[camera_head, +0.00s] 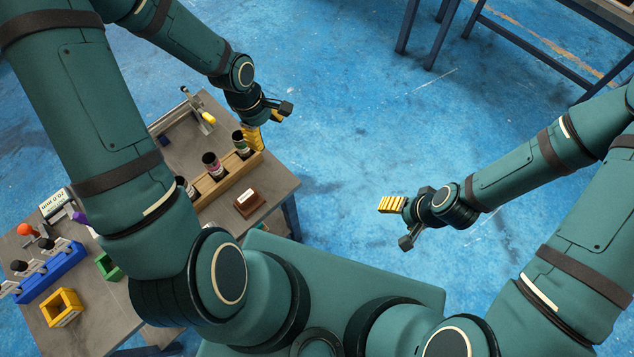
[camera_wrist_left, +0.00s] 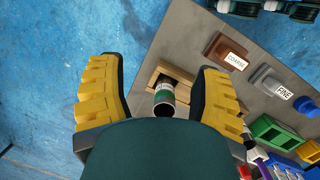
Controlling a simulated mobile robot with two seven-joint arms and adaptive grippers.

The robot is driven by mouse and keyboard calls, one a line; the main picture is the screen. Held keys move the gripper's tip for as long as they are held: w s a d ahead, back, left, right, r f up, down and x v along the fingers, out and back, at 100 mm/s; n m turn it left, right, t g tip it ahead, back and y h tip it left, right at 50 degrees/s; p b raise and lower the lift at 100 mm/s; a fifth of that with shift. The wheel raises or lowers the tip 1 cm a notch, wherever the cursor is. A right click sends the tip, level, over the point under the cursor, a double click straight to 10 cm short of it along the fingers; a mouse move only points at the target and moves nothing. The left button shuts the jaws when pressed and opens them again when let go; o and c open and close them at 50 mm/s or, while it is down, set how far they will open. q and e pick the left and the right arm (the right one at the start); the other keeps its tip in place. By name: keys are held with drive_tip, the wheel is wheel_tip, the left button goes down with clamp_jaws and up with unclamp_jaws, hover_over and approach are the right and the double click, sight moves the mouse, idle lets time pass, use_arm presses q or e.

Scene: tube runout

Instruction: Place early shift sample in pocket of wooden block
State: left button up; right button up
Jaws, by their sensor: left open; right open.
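The wooden block (camera_head: 219,187) stands on the grey table and holds several dark-capped tubes in a row. The one with a green label (camera_head: 241,144) is at the far end, and one with a pinkish label (camera_head: 212,165) is beside it. The writing on the tubes is too small to read, so I cannot tell which is the early shift sample. My left gripper (camera_head: 253,138) is open at the block's far end. In the left wrist view the green-labelled tube (camera_wrist_left: 165,97) shows between its spread yellow fingers. My right gripper (camera_head: 391,204) is open and empty over the blue floor.
A brown block (camera_head: 249,202) marked COARSE sits near the wooden block. A grey block (camera_wrist_left: 270,83) marked FINE also shows. A blue rack (camera_head: 50,271), a yellow frame (camera_head: 62,307) and a green piece (camera_head: 108,266) lie at the left. My left arm hides part of the table.

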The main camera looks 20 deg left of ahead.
use_arm(q)
drive_tip(key=s+d+f+m+h, duration=0.1)
drive_tip(key=s+d+f+m, duration=0.2)
drive_tip(key=d+m, duration=0.4)
drive_tip(key=s+d+f+m, duration=0.4)
drive_tip(key=d+f+m, duration=0.2)
drive_tip(key=d, duration=0.3)
drive_tip(key=shift+s+m+t+h, duration=0.15)
drive_tip(key=shift+m+t+h, duration=0.25)
drive_tip(key=shift+m, duration=0.3)
drive_tip(key=shift+d, duration=0.1)
drive_tip(key=shift+c, duration=0.4)
